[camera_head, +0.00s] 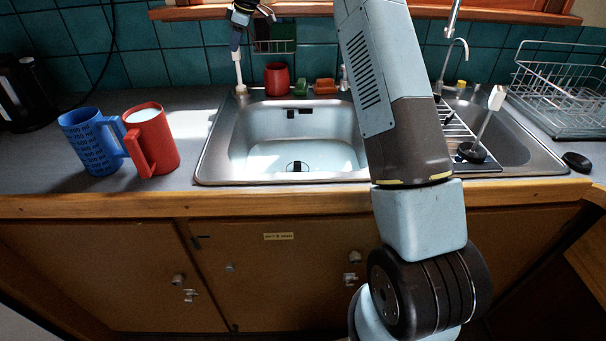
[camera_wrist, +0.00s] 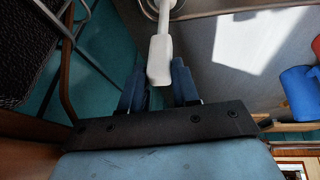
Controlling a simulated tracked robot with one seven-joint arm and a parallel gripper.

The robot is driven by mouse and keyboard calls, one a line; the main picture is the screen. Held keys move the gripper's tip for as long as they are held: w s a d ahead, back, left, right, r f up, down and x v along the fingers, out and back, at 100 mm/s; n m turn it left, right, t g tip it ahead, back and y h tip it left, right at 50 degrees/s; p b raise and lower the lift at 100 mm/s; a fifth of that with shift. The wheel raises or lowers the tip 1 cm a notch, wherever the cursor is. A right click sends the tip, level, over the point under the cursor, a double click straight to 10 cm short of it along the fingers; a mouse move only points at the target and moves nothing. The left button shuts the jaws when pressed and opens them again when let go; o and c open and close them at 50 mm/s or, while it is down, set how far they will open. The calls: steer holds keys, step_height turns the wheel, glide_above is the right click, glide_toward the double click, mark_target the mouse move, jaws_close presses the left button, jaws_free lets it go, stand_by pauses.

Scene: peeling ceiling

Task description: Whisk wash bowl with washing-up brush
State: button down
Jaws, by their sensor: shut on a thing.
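A washing-up brush with a white handle (camera_head: 239,72) stands roughly upright by the back left corner of the sink. My gripper (camera_head: 238,38) is above it, with blue fingers pointing down. In the wrist view my gripper (camera_wrist: 159,88) is shut on the wide end of the white handle (camera_wrist: 160,55); the brush's head is not clear. The wash bowl looks to be the large sink basin (camera_head: 240,140), apart from the brush and to its right. Its floor is pale, with a dark drain. My arm hides part of its right side.
A blue mug (camera_head: 90,140) and a red mug (camera_head: 152,137) stand left of the sink. A red pot (camera_head: 277,79) stands behind it. A white-handled tool with a black head (camera_head: 473,152) leans at the right, near the tap (camera_head: 446,62) and dish rack (camera_head: 560,95).

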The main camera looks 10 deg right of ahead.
steer(key=shift+r, duration=0.1)
steer(key=shift+r, duration=4.95)
